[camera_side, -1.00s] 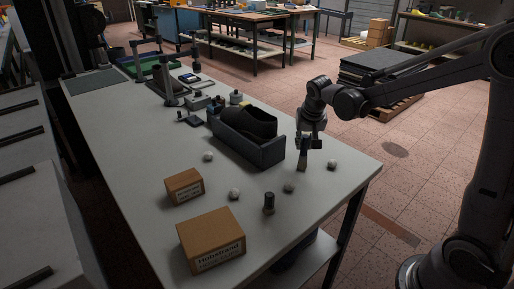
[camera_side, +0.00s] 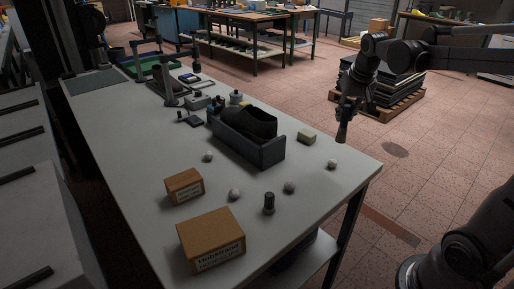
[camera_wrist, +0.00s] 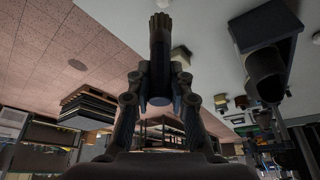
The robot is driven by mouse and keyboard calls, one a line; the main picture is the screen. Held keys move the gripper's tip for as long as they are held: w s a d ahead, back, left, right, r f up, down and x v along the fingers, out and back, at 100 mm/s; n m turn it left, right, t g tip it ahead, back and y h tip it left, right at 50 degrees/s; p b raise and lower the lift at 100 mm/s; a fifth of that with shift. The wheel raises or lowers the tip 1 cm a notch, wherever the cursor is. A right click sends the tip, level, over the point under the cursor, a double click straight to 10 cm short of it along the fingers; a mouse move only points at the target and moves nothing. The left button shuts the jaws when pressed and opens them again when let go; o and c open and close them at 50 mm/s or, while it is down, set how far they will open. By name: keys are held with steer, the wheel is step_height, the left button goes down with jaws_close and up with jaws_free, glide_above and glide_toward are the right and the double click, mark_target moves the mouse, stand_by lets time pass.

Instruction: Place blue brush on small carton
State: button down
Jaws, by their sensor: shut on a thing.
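My gripper (camera_side: 347,106) is shut on a brush and holds it above the far right edge of the table. The blue brush (camera_wrist: 159,62) shows between my fingers in the wrist view, with a dark round handle and tan bristles. The brush also shows in the side view (camera_side: 343,131), hanging below my fingers; its colour is hard to tell there. The small carton (camera_side: 184,187) is a brown box, closed, with nothing on top. It stands on the table at the left, well apart from my gripper.
A larger carton (camera_side: 211,240) stands in front of the small one. A dark bin (camera_side: 249,147) with a shoe-like form stands mid-table, beside a yellowish block (camera_side: 306,137). A dark upright cylinder (camera_side: 269,203) and several pale round lumps (camera_side: 289,187) stand on the table.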

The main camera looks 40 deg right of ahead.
steer(key=w+a+r+n+y, duration=0.3)
steer(key=w+a+n, duration=0.5)
steer(key=a, duration=0.6)
steer(key=w+a+r+n+y, duration=0.25)
steer(key=w+a+n, duration=0.35)
steer(key=w+a, duration=0.7)
steer(key=shift+n, duration=0.4)
steer(key=shift+w+a+f, duration=0.1)
steer(key=shift+a+f, duration=1.65)
steer(key=shift+a, duration=0.7)
steer(key=shift+a+f, duration=1.75)
steer(key=shift+a, duration=0.75)
steer(key=shift+w+a+f, duration=0.1)
steer(key=shift+a+f, duration=1.65)
steer(key=shift+a, duration=0.7)
steer(key=shift+f, duration=0.1)
steer(key=c, duration=1.2)
jaws_free()
